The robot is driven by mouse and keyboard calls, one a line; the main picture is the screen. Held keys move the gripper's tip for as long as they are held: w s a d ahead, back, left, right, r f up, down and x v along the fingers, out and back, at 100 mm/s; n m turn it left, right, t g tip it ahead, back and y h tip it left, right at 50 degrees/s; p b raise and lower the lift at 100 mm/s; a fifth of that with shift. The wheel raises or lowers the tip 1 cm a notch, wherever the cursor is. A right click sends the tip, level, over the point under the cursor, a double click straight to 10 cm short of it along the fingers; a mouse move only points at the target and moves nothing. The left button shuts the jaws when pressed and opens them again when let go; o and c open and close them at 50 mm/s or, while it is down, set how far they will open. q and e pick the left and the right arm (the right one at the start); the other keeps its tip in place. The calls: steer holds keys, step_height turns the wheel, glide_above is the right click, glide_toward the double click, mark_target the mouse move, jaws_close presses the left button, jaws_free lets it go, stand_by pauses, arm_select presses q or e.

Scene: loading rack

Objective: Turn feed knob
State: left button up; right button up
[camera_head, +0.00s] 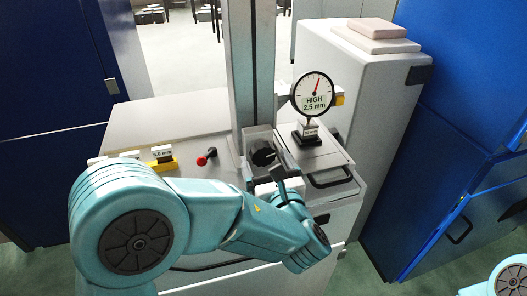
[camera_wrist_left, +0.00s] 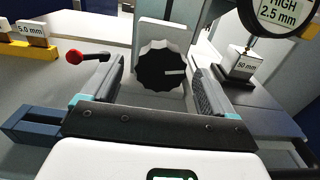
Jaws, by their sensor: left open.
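The feed knob (camera_head: 263,153) is black and ribbed, on a grey block at the foot of the column. In the left wrist view the knob (camera_wrist_left: 161,66) faces me, with a white pointer line toward the right. My left gripper (camera_head: 270,172) is open just in front of the knob. In the wrist view its two fingers (camera_wrist_left: 156,80) stand left and right of the knob, with visible gaps on both sides. I cannot tell how far the fingertips reach around it. A round dial (camera_head: 313,92) reads "HIGH 2.5 mm". My right gripper is out of view.
A red-tipped lever (camera_head: 208,155) stands left of the knob. The dial's block (camera_head: 308,131) stands on the right-hand surface, near a black handle (camera_head: 331,177). A grey column (camera_head: 252,70) rises behind the knob.

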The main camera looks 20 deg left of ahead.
arm_select(q)
steer(key=shift+x, duration=1.1)
steer(key=shift+w, duration=0.1)
steer(key=c, duration=1)
steer(key=shift+f+b, duration=0.25)
steer(key=shift+b, duration=0.3)
steer(key=n+b, duration=1)
steer(key=b, duration=0.7)
steer(key=shift+n, duration=0.4)
steer(key=shift+d+r+n+b, duration=0.1)
steer(key=shift+r+n+b, duration=0.05)
steer(key=shift+n+b, duration=0.95)
